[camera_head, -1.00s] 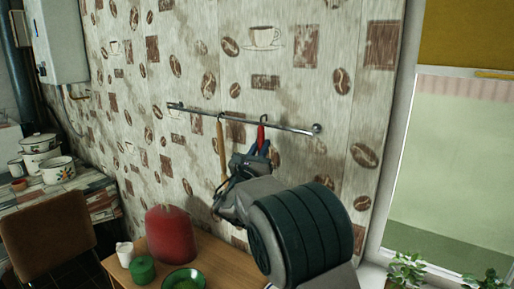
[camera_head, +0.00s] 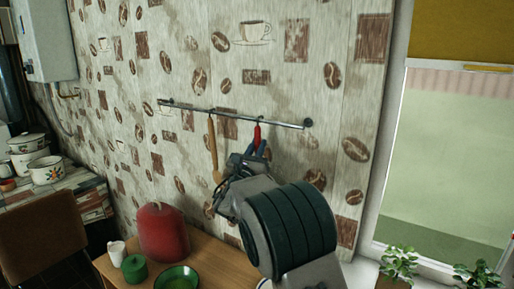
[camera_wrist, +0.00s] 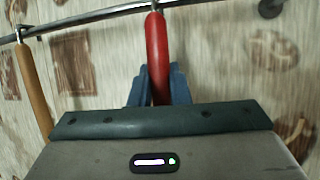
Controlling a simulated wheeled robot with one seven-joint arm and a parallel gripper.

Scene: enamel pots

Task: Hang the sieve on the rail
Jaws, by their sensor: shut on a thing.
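The sieve shows only as a red handle (camera_head: 257,135), which is also in the wrist view (camera_wrist: 157,45). My gripper (camera_head: 260,151) is shut on this handle, with its blue fingers on both sides of it in the wrist view (camera_wrist: 158,86). The handle is roughly upright, its top end at a hook on the metal rail (camera_head: 235,115). I cannot tell whether the hook bears its weight. The sieve's lower part is hidden behind my gripper. The rail crosses the top of the wrist view (camera_wrist: 90,18).
A wooden-handled utensil (camera_head: 212,145) hangs from the rail just left of my gripper. Below are a red canister (camera_head: 163,232), a green jar (camera_head: 135,268) and a green bowl (camera_head: 177,279) on a wooden table. Potted plants (camera_head: 398,262) stand by the window at right.

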